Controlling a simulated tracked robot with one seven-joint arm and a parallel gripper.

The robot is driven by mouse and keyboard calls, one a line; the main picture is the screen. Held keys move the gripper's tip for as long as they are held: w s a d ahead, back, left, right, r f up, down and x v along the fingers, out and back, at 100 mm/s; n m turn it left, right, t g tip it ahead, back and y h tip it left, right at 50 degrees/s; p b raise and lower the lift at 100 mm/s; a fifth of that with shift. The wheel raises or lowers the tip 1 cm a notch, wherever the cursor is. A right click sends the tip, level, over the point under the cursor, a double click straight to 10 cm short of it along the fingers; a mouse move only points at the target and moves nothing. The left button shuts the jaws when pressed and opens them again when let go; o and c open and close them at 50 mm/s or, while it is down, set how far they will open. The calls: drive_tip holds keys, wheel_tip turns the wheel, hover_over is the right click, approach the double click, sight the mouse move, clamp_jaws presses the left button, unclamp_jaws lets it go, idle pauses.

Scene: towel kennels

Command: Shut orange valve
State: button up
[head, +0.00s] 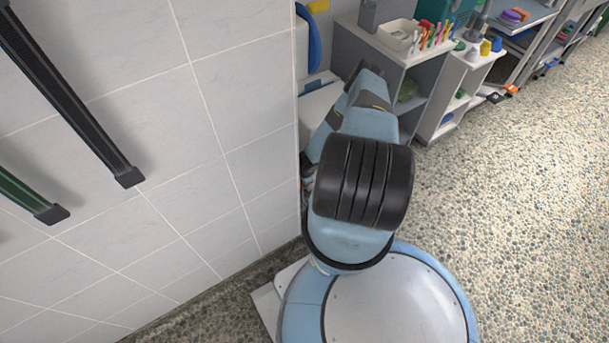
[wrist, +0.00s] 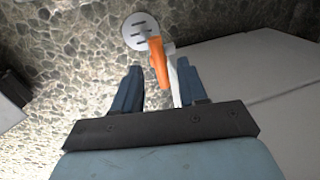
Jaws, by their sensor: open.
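The orange valve (wrist: 159,66) shows in the wrist view as a short orange handle beside a thin white pipe (wrist: 173,72). My gripper (wrist: 160,68) is open, with one blue finger on either side of the handle and pipe in the picture. The handle appears between the fingertips, but I cannot tell how deep it sits between them or whether a finger touches it. In the head view I cannot make out the valve, and my arm hides much of the area by the wall corner.
A round slotted drain cover (wrist: 142,31) lies on the pebbled floor beyond the valve. A pale flat surface (wrist: 250,75) is close on the right in the wrist view. In the head view, a tiled wall (head: 140,160) stands left, grey shelves (head: 425,85) ahead, and open floor (head: 520,190) right.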

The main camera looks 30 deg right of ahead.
wheel_tip(320, 180, up, 11)
drive_tip(key=s, duration=0.2)
drive_tip(key=shift+s+r, duration=0.15)
drive_tip(key=shift+r, duration=0.05)
idle(0.6)
